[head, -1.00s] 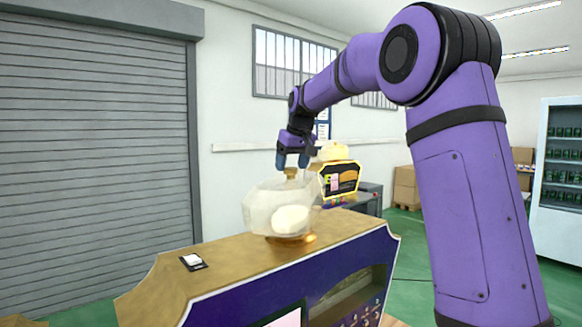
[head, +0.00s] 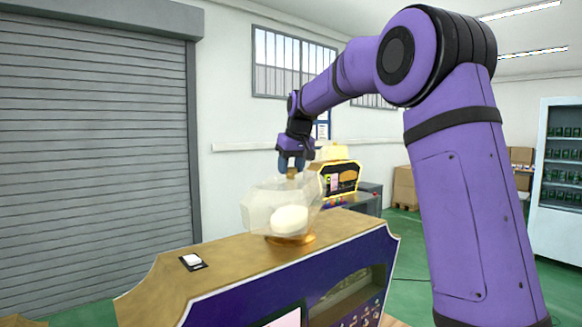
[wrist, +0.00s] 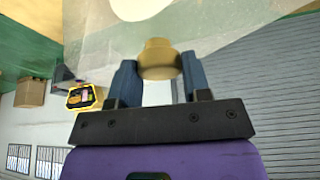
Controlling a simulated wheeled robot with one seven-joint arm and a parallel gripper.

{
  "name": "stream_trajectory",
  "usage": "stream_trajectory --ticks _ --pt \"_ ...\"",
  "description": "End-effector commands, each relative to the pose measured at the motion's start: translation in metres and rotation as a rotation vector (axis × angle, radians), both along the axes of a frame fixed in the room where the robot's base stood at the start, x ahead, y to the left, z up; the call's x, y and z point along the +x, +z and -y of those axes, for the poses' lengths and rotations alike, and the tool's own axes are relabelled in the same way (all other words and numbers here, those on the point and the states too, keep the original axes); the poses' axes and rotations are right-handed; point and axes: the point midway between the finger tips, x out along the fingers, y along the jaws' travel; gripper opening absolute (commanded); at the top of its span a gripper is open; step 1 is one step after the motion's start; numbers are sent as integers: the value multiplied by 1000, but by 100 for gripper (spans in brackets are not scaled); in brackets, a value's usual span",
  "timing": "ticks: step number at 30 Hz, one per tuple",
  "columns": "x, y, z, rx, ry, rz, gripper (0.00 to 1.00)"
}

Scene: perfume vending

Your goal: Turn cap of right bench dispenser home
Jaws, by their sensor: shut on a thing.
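The bench dispenser (head: 240,252) in front has a gold top and a purple front. A clear faceted globe (head: 262,205) stands on it, with a white rounded thing (head: 290,220) inside. The brass-coloured cap (head: 291,173) is at the globe's top, and it also shows in the wrist view (wrist: 159,60). My gripper (head: 291,164) comes down from above, with one blue finger on each side of the cap. In the wrist view my gripper (wrist: 160,78) is shut on the cap. Its underside and the seat are hidden.
A second, yellow-edged machine (head: 341,178) stands behind the globe on the right. A small white switch (head: 192,261) is on the near dispenser's top at left. Cardboard boxes (head: 406,187) and a glass-fronted cabinet (head: 560,165) stand farther back.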

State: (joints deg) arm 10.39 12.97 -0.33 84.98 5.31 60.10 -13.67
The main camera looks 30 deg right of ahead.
Motion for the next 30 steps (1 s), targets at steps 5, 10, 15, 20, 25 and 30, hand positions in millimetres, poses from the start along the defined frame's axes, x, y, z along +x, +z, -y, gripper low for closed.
stream_trajectory --ticks 5,10,15,20,25,30 --pt "0 0 -1 -1 -78 0 1" --pt "0 0 -2 -1 -199 1 1" --pt "0 0 -3 0 -334 1 1" --pt "1 0 -3 -2 -446 1 1" --pt "1 0 -2 0 -540 1 1" --pt "1 0 -2 0 -599 0 1"
